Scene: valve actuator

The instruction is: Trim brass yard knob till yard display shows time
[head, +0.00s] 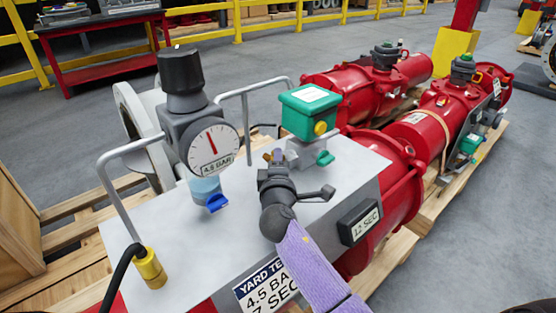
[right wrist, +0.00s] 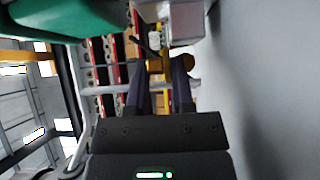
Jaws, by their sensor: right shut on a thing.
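My right gripper (head: 273,166) reaches in from the bottom on a purple arm and is shut on the brass knob (head: 277,154) at the grey fitting on the white panel; its jaws hide most of the knob. In the right wrist view, the dark fingers (right wrist: 163,72) are at the brass knob (right wrist: 187,63). The yard display (head: 366,223) on the panel's right edge reads 12 SEC. A yard card (head: 266,284) on the front edge is partly hidden by my arm; it shows 4.5 BAR and what looks like 7 SEC. My left gripper is not in view.
A gauge (head: 213,149) marked 4.5 BAR with a black knob (head: 182,72) above stands left. A green box (head: 310,106) with a yellow button stands behind my gripper. Metal handles (head: 123,192) rise from the panel. Red actuators (head: 420,135) lie on pallets at right.

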